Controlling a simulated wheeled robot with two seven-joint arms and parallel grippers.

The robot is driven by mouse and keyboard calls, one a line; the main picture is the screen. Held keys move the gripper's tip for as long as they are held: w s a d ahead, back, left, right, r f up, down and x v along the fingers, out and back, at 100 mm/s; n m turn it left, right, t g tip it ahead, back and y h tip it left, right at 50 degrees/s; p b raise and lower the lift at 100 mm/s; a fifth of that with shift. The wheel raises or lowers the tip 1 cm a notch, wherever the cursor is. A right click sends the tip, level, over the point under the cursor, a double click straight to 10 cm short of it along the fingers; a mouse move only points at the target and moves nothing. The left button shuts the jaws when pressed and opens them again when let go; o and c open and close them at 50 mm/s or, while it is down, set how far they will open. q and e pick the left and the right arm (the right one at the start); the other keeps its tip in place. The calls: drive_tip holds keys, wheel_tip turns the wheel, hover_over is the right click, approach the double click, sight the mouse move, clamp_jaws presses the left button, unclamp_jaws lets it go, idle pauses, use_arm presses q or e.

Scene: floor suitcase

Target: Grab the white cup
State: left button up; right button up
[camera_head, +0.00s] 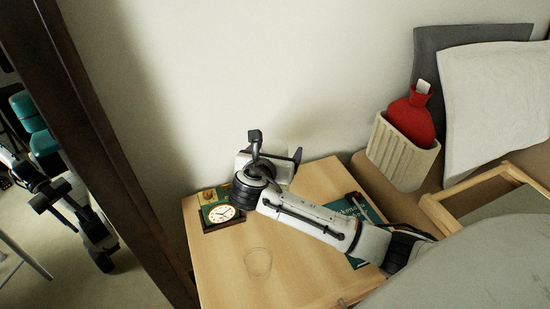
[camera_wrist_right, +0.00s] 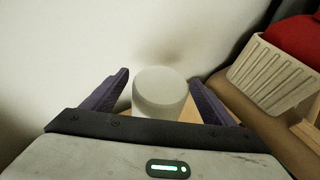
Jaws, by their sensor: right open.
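The white cup (camera_wrist_right: 160,92) stands between the two fingers of my right gripper (camera_wrist_right: 159,77) in the right wrist view, a little beyond the palm. Its smooth pale side and round top show; its lower part is hidden by the gripper. Gaps show on both sides, so the fingers do not appear to touch it. In the head view my right gripper (camera_head: 276,147) is open over the back of the wooden table, and it largely hides the cup there. A dark arm and gripper (camera_head: 75,212) show at the far left; its fingers are too unclear to read.
The wooden table (camera_head: 215,260) carries a small clock (camera_head: 221,213), a clear glass (camera_head: 258,262) and a teal book (camera_head: 362,207) under my right arm. A cream ribbed basket (camera_head: 401,153) holds a red hot-water bottle (camera_head: 412,116). A wall is close behind.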

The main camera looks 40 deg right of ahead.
drive_tip(key=shift+x, duration=0.8)
drive_tip(key=c, duration=1.2)
